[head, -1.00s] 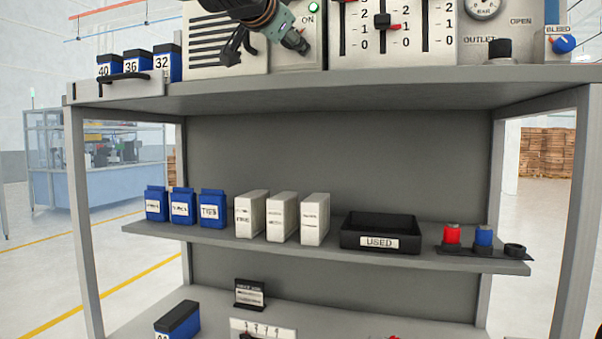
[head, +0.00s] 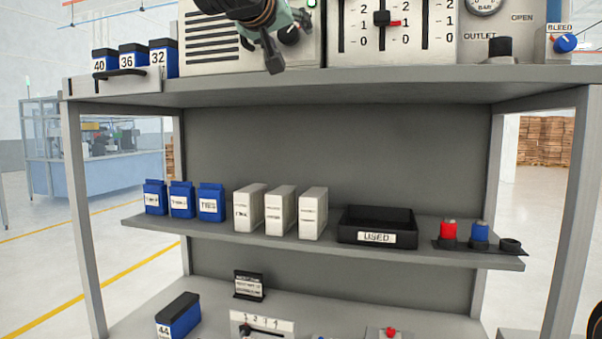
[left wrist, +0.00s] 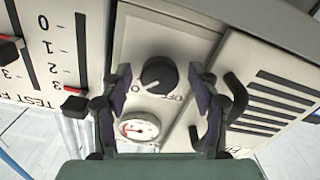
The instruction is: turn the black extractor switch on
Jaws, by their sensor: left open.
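The black extractor switch is a round black knob (left wrist: 158,74) on a pale panel in the left wrist view. Lettering that seems to read OFF is beside it, and a light mark shows at its lower left edge; I cannot tell its setting surely. My left gripper (left wrist: 161,80) is open, one finger on each side of the knob, with no clear contact. In the head view my left gripper (head: 286,42) is at the top, in front of the panel, partly covering the switch (head: 290,36). My right gripper is not in view.
A gauge (left wrist: 132,128) is close to the knob in the wrist view. A vented plate (head: 220,45) is left of the switch, and a slider panel (head: 382,48) is right. The shelf (head: 330,88) runs below. Blue boxes (head: 133,58) stand at the left.

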